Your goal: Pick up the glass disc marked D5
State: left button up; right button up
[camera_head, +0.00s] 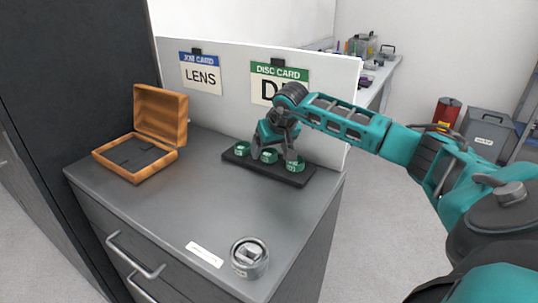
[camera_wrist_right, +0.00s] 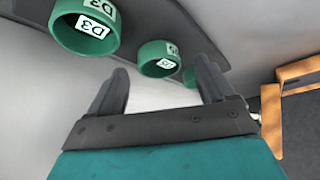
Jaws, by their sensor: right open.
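Several green-rimmed discs stand in a row on a black tray (camera_head: 288,180) on the grey cabinet top. In the head view they are a left disc (camera_head: 238,148), a middle disc (camera_head: 268,156) and a right disc (camera_head: 295,166). In the right wrist view the nearest disc (camera_wrist_right: 82,40) has a label reading D3. My right gripper (camera_head: 280,145) is open and empty, over the row near the middle and right discs. My left gripper is not in view.
An open wooden box (camera_head: 160,150) stands at the left. A round metal instrument (camera_head: 249,258) and a white label strip (camera_head: 205,255) are near the front. A panel behind the tray bears a LENS card (camera_head: 201,74) and a partly covered disc card (camera_head: 280,80). The middle is clear.

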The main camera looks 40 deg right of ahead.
jog(key=shift+w+d+f, duration=0.15)
jog(key=shift+w+f, duration=0.15)
jog(key=shift+f, duration=0.3)
jog(key=shift+c, duration=0.5)
jog(key=c, duration=1)
